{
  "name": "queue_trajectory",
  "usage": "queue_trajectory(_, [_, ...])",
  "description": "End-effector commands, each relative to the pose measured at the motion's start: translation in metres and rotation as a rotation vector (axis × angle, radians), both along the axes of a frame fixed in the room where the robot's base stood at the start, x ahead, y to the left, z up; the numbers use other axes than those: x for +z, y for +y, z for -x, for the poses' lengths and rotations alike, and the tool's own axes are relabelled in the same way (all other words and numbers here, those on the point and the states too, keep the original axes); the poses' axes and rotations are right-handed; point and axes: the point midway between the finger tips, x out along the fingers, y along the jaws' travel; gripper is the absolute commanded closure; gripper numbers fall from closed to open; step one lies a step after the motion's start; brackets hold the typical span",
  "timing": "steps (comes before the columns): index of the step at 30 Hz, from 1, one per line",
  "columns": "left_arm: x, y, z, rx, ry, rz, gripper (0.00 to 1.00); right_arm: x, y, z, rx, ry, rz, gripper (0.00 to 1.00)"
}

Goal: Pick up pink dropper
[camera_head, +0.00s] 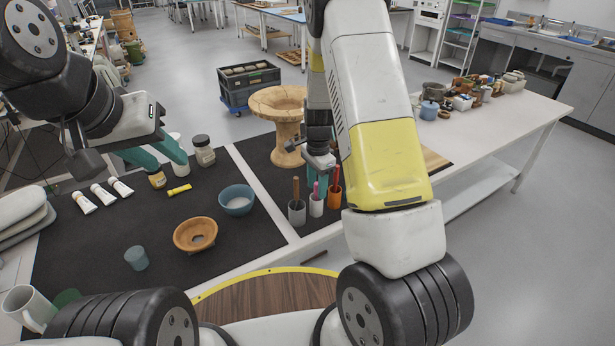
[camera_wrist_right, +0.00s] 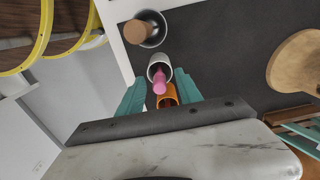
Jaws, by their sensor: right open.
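The pink dropper (camera_wrist_right: 160,82) stands in a small white cup (camera_wrist_right: 154,62) in the right wrist view. In the head view the dropper (camera_head: 316,188) shows as a thin pink tip above its cup (camera_head: 316,207). My right gripper (camera_wrist_right: 161,90) is open, with one teal finger on each side of the dropper and nothing clamped. In the head view this gripper (camera_head: 325,182) is above and around the cups, partly hidden by its own wrist. My left gripper (camera_head: 172,160) has its teal fingers apart and empty, over the left of the dark mat.
A grey cup with a wooden-handled tool (camera_head: 297,212) and an orange cup (camera_head: 334,199) stand close on either side of the white cup. A wooden pedestal (camera_head: 287,135) is behind them. A blue bowl (camera_head: 237,203) and an orange bowl (camera_head: 195,236) lie to the left.

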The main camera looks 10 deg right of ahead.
Motion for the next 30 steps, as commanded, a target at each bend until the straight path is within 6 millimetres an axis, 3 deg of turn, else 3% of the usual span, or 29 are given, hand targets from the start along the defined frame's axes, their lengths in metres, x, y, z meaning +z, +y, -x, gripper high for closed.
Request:
queue_trajectory(2, [0.0,0.0,0.0,0.0,0.0,0.0,0.64,0.0,0.0,0.0,0.0,0.0,0.0,0.62])
queue_trajectory(8, [0.0,0.0,0.0,0.0,0.0,0.0,0.64,0.0,0.0,0.0,0.0,0.0,0.0,1.0])
queue_trajectory(20, [0.0,0.0,0.0,0.0,0.0,0.0,0.64,0.005,0.0,0.0,0.001,-0.001,0.0,1.0])
queue_trajectory(30, [0.0,0.0,0.0,0.0,0.0,0.0,0.64,0.068,0.0,-0.001,0.002,-0.004,0.0,1.0])
